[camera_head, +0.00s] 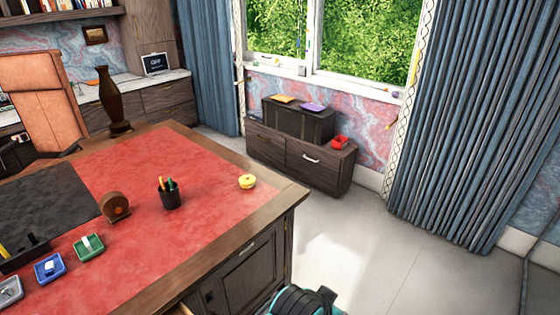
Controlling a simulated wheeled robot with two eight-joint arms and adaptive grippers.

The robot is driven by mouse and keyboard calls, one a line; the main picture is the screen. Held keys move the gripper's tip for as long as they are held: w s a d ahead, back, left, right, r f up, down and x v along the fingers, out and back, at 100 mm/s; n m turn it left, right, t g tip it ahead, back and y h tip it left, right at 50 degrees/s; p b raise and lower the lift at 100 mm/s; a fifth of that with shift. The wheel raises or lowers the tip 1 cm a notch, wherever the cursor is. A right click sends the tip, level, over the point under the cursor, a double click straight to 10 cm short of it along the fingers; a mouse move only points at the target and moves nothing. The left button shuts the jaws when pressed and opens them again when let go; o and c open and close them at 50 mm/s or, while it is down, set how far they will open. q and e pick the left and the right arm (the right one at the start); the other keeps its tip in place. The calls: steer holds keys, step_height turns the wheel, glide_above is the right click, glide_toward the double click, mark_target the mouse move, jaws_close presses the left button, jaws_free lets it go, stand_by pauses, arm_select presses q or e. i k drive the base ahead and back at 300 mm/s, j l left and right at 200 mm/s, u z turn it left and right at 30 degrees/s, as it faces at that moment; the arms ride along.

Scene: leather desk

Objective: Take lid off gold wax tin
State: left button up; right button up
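A small round gold-yellow tin (247,182), which looks like the gold wax tin, stands on the red leather top near the right edge of the desk. Its top appears covered, but it is too small to make out the lid seam. Neither of my grippers shows in the head view. A black and teal part, which looks like one of my arm links, shows at the bottom edge, well below the tin and apart from it.
The desk (160,291) bears a dark pen cup (170,195) left of the tin, a brown round object (116,207), and green (89,247) and blue (50,268) trays. A dark vase (113,100) stands at the back. The leather around the tin is clear.

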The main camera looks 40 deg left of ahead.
mark_target(247, 180)
steer(key=i+u, duration=0.15)
steer(key=i, duration=0.5)
steer(key=i+l+u, duration=0.2)
steer(key=i, duration=0.45)
steer(key=i+u, duration=0.15)
steer(key=i, duration=0.5)
steer(key=i+u, duration=0.25)
steer(key=u, duration=0.2)
steer(key=i+u, duration=0.25)
steer(key=u, duration=0.25)
steer(key=i+l+u, duration=0.15)
steer(key=u, duration=0.3)
steer(key=i+l+u, duration=0.3)
steer(key=u, duration=0.2)
